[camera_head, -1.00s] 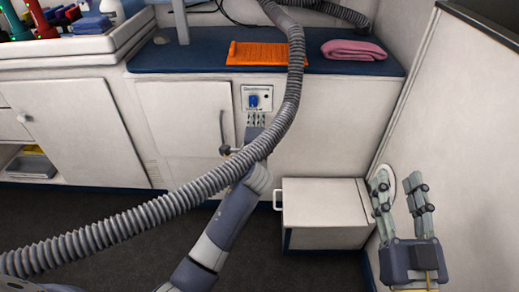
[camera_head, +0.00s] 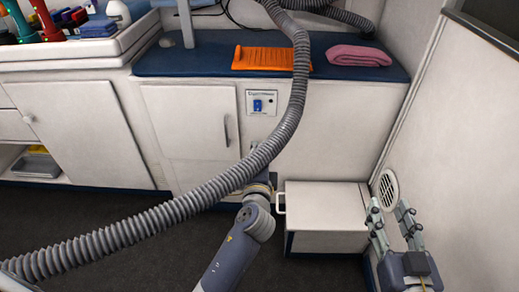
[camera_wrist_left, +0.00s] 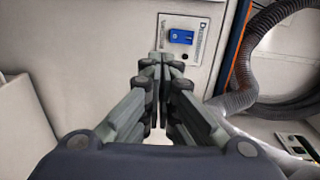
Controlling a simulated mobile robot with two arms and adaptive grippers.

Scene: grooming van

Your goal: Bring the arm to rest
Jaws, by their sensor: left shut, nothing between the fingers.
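My left gripper (camera_wrist_left: 158,60) is shut and empty in the left wrist view, its fingertips together just below the switch panel (camera_wrist_left: 200,45) in the picture. Whether it touches the cabinet front I cannot tell.
The ribbed grey hose (camera_head: 205,192) crosses in front of my left arm. A white step box (camera_head: 325,207) stands on the floor to the right. An orange mat (camera_head: 271,60) and a pink towel (camera_head: 358,56) lie on the blue counter (camera_head: 205,62). Dark floor at the left is clear.

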